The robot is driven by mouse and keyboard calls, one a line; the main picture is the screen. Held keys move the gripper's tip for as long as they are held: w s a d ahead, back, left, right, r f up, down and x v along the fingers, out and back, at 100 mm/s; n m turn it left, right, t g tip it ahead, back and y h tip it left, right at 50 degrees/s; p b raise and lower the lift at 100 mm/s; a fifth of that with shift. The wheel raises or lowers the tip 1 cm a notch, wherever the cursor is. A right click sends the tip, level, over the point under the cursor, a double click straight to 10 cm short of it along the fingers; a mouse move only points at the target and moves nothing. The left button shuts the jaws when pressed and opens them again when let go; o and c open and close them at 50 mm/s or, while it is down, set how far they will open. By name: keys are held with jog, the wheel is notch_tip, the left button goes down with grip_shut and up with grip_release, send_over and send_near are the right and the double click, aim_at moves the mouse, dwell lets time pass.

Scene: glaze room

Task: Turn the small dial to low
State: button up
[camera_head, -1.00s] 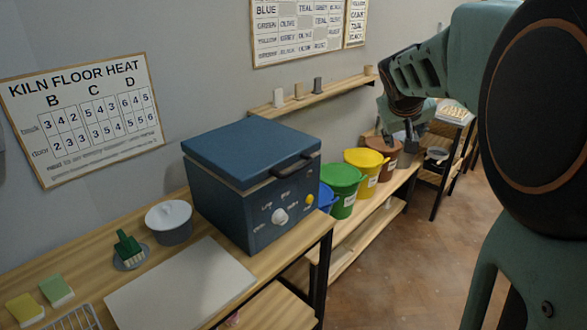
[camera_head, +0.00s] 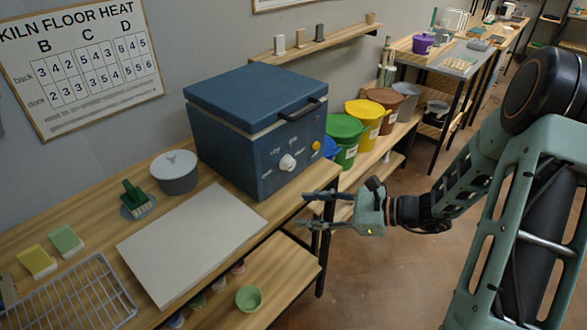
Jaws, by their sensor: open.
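A blue kiln box (camera_head: 235,150) with a lid and dark handle stands on the wooden bench. On its front are a larger white dial (camera_head: 288,162) and a small yellow dial (camera_head: 316,146) to the right of it. Small labels sit around the white dial, too small to read surely. My gripper (camera_head: 304,211) is in front of the bench edge, below and apart from the dials. Its two fingers point left, spread apart, with nothing between them.
A white board (camera_head: 190,240), a grey lidded pot (camera_head: 176,175), a green brush (camera_head: 134,197) and a wire rack (camera_head: 70,300) are on the bench. Coloured buckets (camera_head: 345,135) stand right of the kiln. A green cup (camera_head: 249,298) is on the lower shelf. The floor at right is open.

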aim_at(292, 164)
jog(key=w+d+r+m+t, duration=0.3)
jog(key=w+d+m+t, duration=0.1)
jog(key=w+m+t, duration=0.3)
jog(key=shift+m, duration=0.3)
jog(key=x, duration=0.6)
jog(key=s+a+x, duration=0.1)
jog(key=x, duration=0.3)
jog(key=shift+r, duration=0.3)
jog(key=shift+c, duration=0.7)
jog(key=shift+s+d+r, duration=0.1)
jog(key=c, duration=1)
